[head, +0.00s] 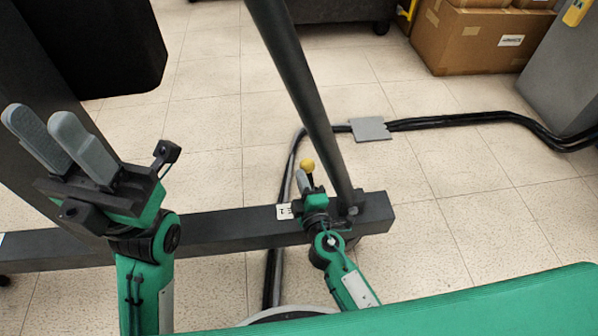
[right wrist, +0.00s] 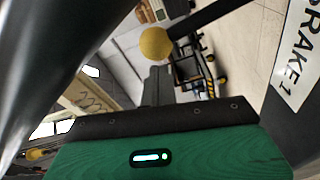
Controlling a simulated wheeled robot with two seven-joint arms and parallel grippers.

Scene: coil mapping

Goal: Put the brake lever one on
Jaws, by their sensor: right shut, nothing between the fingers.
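The brake lever has a yellow ball knob (head: 307,166) on a dark rod by the dark horizontal beam (head: 225,230). In the right wrist view the knob (right wrist: 156,43) shows large, with its rod running to the upper right. A white label (right wrist: 300,50) there reads "BRAKE 1". My right gripper (head: 303,182) is at the lever, its grey fingers shut with nothing between them. In the right wrist view its fingertips (right wrist: 160,75) lie just below the knob; whether they touch it I cannot tell. My left gripper (head: 42,122) is raised at the left, open and empty.
A dark slanted post (head: 305,90) rises from the beam close to my right gripper. Black cables (head: 460,120) and a grey plate (head: 370,129) lie on the tiled floor. Cardboard boxes (head: 480,40) stand at the back right. A green padded edge (head: 480,310) fills the lower right.

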